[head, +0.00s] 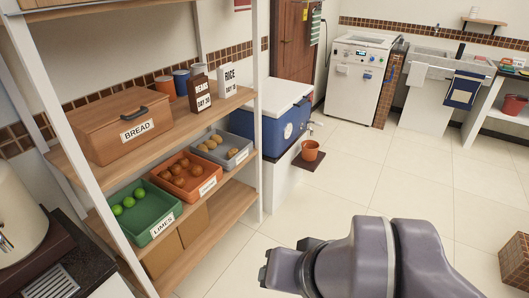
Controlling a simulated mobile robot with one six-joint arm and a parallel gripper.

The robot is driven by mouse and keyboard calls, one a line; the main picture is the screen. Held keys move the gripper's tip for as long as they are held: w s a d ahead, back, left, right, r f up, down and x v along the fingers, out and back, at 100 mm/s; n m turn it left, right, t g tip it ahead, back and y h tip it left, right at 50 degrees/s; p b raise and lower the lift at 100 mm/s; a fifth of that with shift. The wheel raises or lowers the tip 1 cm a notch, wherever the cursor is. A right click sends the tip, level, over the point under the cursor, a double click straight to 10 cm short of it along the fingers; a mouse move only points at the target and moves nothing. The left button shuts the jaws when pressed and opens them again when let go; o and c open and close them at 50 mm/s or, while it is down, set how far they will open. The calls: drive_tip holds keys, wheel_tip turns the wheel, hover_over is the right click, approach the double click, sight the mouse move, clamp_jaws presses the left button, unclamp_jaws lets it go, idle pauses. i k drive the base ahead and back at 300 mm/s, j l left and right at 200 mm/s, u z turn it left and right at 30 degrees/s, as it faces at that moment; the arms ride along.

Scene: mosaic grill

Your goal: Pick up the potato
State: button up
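Several tan, rounded items that look like potatoes (215,139) lie in a grey bin (238,160) on the middle shelf. The bin's front label is too small to read. My gripper (267,270) is at the bottom centre, at the end of my grey arm, in front of and to the right of the shelf. It is well apart from the grey bin and touches nothing that I can see. Its fingertips are small and partly hidden, so I cannot tell whether it is open or shut.
An orange bin (205,190) of brown round items and a green LIMES bin (160,228) stand left of the grey bin. A white shelf post (259,110) rises at its right. A wooden shelf (190,128) with a bread box (105,128) is above.

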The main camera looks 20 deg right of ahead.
sight(233, 151)
drive_tip(key=i+j+u, duration=0.1)
drive_tip(key=i, duration=0.85)
drive_tip(key=i+j+u, duration=0.1)
drive_tip(key=i+j, duration=0.15)
drive_tip(key=i, duration=0.7)
